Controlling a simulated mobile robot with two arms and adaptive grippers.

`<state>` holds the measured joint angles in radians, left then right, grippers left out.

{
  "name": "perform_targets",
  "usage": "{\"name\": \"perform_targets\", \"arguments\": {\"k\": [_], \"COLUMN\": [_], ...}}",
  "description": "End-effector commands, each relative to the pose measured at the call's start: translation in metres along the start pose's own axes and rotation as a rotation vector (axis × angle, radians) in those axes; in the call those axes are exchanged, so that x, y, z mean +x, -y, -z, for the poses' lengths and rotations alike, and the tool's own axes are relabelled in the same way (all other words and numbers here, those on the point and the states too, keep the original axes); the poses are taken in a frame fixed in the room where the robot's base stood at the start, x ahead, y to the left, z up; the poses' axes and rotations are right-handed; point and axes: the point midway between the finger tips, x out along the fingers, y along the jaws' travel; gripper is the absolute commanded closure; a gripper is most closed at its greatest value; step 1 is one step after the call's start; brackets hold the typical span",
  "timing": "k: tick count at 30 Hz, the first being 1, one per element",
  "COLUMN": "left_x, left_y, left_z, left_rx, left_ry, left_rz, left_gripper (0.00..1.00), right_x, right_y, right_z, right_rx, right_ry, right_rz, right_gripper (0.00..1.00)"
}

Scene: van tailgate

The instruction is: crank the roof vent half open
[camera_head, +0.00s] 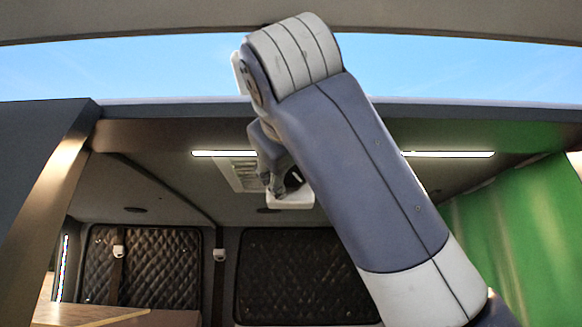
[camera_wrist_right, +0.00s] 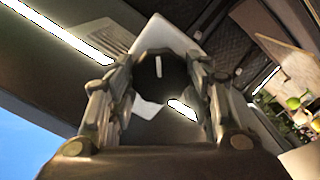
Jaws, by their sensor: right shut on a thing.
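My right gripper (camera_head: 285,182) is up at the van ceiling, partly hidden behind my own arm. In the right wrist view, its two fingers (camera_wrist_right: 165,90) stand on either side of a dark round knob (camera_wrist_right: 160,75) with a white mark, and are shut on it. The knob sits in front of a white housing (camera_wrist_right: 178,38) of the roof vent. This white housing also shows below the gripper in the head view (camera_head: 291,201). The crank arm itself cannot be made out. My left gripper is not in view.
A slotted grille (camera_head: 244,176) lies in the ceiling beside the gripper. Light strips (camera_head: 224,153) run along the ceiling. Quilted dark panels (camera_head: 145,268) line the back, and a green curtain (camera_head: 520,235) hangs at right. A wooden top (camera_head: 120,315) stands low at left.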

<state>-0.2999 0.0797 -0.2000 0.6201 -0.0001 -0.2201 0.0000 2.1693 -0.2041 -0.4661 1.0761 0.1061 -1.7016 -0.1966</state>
Motion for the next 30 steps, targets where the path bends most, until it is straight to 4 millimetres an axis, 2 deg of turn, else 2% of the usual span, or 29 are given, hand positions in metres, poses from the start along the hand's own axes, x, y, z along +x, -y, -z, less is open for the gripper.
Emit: {"name": "perform_targets", "arguments": {"k": [1,12,13,15,25,30], "left_x": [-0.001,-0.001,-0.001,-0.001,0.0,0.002], "left_y": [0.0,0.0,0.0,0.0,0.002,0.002], "left_z": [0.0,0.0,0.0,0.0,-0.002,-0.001], "left_rx": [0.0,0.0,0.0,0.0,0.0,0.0], "left_ry": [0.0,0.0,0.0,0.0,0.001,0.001], "left_rz": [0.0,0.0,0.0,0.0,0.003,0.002], "left_gripper": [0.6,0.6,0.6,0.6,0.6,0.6], "right_x": [-0.002,-0.002,-0.002,-0.002,-0.001,-0.015], "right_y": [-0.005,-0.005,-0.005,-0.005,-0.002,-0.002], "right_z": [0.004,0.004,0.004,0.004,0.002,0.003], "right_rx": [0.006,0.008,0.008,0.008,0.005,0.005], "right_ry": [-0.012,-0.013,-0.013,-0.013,-0.007,-0.01], "right_rz": [-0.011,-0.012,-0.012,-0.012,-0.005,-0.005], "right_gripper": [0.77,0.77,0.46,0.32,0.32,0.32]}}
